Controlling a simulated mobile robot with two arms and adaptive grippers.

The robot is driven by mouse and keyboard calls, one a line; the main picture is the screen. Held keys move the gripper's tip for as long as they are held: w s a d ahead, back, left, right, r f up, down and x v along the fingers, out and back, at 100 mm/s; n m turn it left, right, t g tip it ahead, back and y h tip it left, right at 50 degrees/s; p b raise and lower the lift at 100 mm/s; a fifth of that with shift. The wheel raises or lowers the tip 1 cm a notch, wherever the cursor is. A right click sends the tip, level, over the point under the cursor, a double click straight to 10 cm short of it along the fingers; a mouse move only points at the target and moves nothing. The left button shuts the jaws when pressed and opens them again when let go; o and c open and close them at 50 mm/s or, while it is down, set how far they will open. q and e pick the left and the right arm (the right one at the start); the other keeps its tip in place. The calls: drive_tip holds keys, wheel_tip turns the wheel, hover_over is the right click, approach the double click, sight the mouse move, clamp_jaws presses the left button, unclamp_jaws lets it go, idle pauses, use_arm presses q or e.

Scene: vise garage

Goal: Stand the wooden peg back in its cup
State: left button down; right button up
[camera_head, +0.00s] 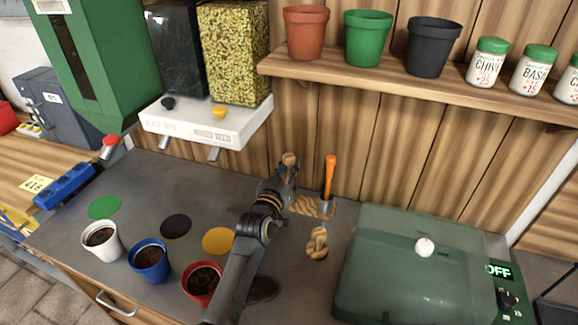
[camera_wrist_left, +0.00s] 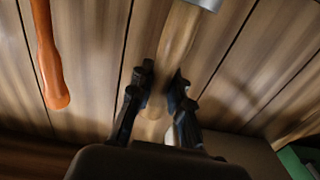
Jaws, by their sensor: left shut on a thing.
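The wooden peg (camera_wrist_left: 181,35) is light brown and long; its rounded end (camera_head: 290,158) shows above my left gripper (camera_head: 287,173) in the head view. My left gripper is shut on the peg, with fingers on both sides of it in the left wrist view (camera_wrist_left: 160,95). A grey metal piece (camera_wrist_left: 207,4) shows at the peg's far end, at the top edge of that view. I cannot tell whether this is the cup, nor whether the peg is seated in it. My right gripper is not in view.
A knotted tan object (camera_head: 317,243) lies in front. A green lidded box (camera_head: 410,275) stands at right. Pots (camera_head: 202,282) stand front left. A shelf (camera_head: 430,85) overhangs behind.

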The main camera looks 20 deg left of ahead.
use_arm(q)
drive_tip(key=c, duration=0.6)
unclamp_jaws()
drive_tip(key=shift+s, duration=0.1)
idle(0.4)
drive_tip(key=shift+s+a+p, duration=0.1)
drive_tip(key=shift+s+p, duration=1.35)
drive_tip(key=shift+s, duration=0.5)
drive_tip(key=shift+s+p, duration=0.75)
drive_tip(key=shift+s, duration=0.75)
